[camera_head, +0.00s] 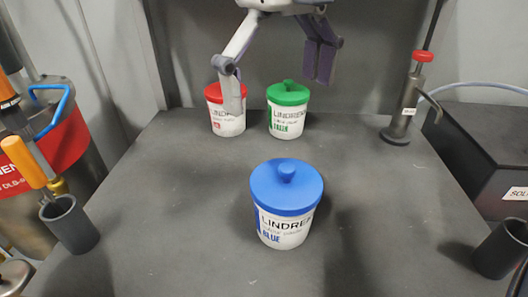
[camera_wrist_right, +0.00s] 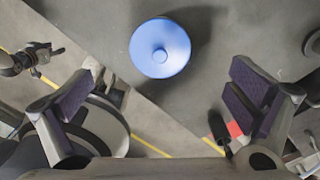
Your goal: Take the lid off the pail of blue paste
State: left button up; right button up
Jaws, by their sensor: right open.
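The pail of blue paste (camera_head: 284,232) stands upright in the middle of the grey table. Its blue lid (camera_head: 288,190) is on it and has a round knob on top. In the right wrist view the lid (camera_wrist_right: 160,47) shows from above, between and beyond the finger tips. My right gripper (camera_head: 277,92) is open and empty, high up at the top of the head view, apart from the pail. Its fingers also show in the right wrist view (camera_wrist_right: 165,80). What looks like my left gripper (camera_wrist_right: 40,57) shows small at the left of that view; its opening is unclear.
A red-lidded pail (camera_head: 226,118) and a green-lidded pail (camera_head: 287,116) stand at the back. A pump with a red knob (camera_head: 404,112) stands back right. Dark cups stand at left (camera_head: 70,226) and right (camera_head: 500,250). The table around the blue pail is clear.

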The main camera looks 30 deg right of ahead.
aim_at(284, 165)
jog(key=f, duration=0.3)
jog(key=s+f, duration=0.1)
jog(key=f, duration=0.7)
jog(key=shift+s+d, duration=0.15)
jog(key=shift+d, duration=0.05)
grip_shut()
